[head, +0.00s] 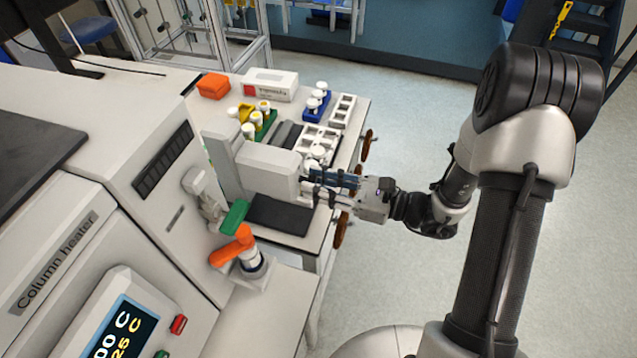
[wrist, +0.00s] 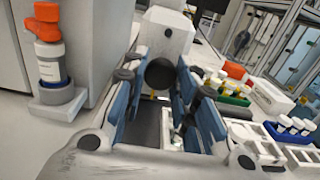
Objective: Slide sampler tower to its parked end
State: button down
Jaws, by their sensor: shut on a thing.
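The sampler tower (head: 268,172) is a white block with an arm reaching out from an upright at the bench's left side. It stands over a dark track (head: 280,216), which shows on both sides of it. In the wrist view the tower (wrist: 168,33) is straight ahead, with a dark round knob (wrist: 160,73) on its near face. My gripper (head: 318,183) is at the tower's right-hand end, its blue-padded fingers around the knob. The fingers (wrist: 160,98) are shut on it; the exact contact is partly hidden.
Behind the tower are a green vial rack (head: 265,124), a blue vial rack (head: 316,104), white racks (head: 342,111), an orange box (head: 213,86) and a white carton (head: 270,84). Open floor lies right of the bench.

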jog(key=shift+s+a+f, duration=0.1)
jog(key=shift+s+a, duration=0.05)
jog(key=shift+s, duration=0.05)
jog(key=c, duration=1.3)
grip_release()
jog(key=v, duration=1.2)
